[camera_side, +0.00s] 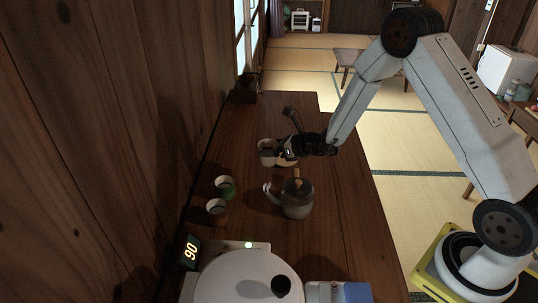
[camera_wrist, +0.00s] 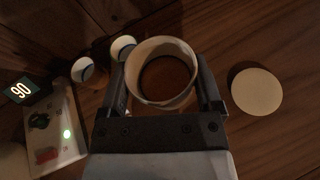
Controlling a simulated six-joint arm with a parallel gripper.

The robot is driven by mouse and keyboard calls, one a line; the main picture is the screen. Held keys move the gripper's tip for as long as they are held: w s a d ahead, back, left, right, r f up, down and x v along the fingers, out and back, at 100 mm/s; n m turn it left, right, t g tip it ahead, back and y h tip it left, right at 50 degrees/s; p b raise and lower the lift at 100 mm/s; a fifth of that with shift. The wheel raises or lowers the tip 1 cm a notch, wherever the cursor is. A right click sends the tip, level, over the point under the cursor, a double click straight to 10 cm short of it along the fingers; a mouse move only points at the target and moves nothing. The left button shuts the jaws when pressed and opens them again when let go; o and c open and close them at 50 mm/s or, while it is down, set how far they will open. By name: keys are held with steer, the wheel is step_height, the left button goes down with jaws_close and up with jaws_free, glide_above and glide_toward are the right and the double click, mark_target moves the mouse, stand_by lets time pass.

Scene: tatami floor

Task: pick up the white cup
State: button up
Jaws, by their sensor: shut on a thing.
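The white cup (camera_side: 267,154) is at my gripper (camera_side: 282,148) above the far part of the dark wooden table. In the wrist view the cup (camera_wrist: 158,46) sits between the two fingers of my gripper (camera_wrist: 162,76), one on each side of its wall. The gripper is shut on it. The cup's open rim faces the wrist camera and its inside looks brown. I cannot tell whether its base touches the table. The gripper hides part of the cup in the side view.
A pale round disc (camera_wrist: 256,91) lies right of the cup. A grey teapot (camera_side: 297,200) stands nearer the side camera. A green cup (camera_side: 225,188) and a brown cup (camera_side: 216,213) stand left, near the wooden wall. A display reading 90 (camera_side: 189,250) and a white rounded appliance (camera_side: 240,280) are in front.

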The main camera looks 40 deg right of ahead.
steer(key=shift+s+r, duration=0.35)
steer(key=shift+s, duration=0.4)
steer(key=shift+s+r, duration=0.3)
steer(key=shift+s, duration=0.4)
steer(key=shift+s+r, duration=0.35)
steer(key=shift+s, duration=0.4)
steer(key=shift+a, duration=0.1)
steer(key=shift+s, duration=0.1)
